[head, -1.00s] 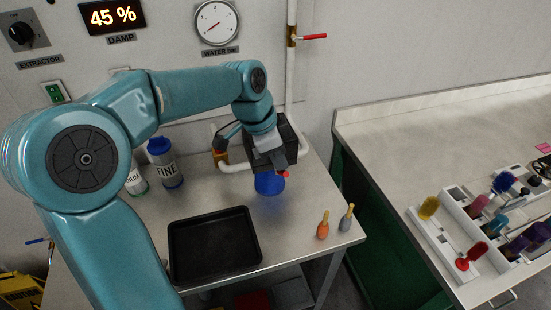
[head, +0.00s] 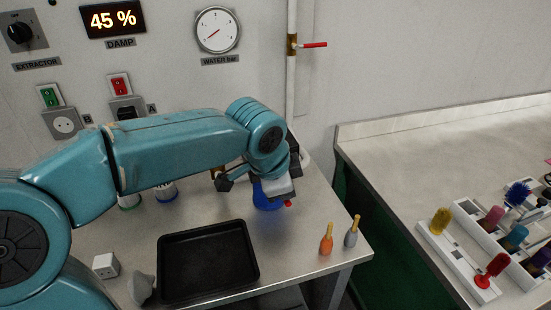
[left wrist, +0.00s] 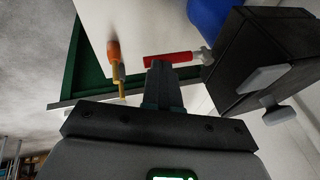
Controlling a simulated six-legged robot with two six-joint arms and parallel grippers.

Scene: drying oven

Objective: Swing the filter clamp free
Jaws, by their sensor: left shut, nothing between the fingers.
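The filter has a blue bowl (head: 264,198) below the wall pipe, and my left arm hides much of the filter. In the left wrist view the blue bowl (left wrist: 208,14) is at the top, beside a black block (left wrist: 262,58). A red clamp handle (left wrist: 168,58) sticks out from a small metal joint beside that block. Its red end also shows in the head view (head: 288,204). My left gripper (left wrist: 160,66) is shut and empty, its tips right at the red handle; I cannot tell if they touch. My right gripper is out of view.
A black tray (head: 208,262) lies on the bench in front. An orange piece (head: 326,240) and a grey piece (head: 352,232) stand at the bench's right edge. A red-handled valve (head: 312,45) is on the pipe above. The right counter holds a brush rack (head: 455,260).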

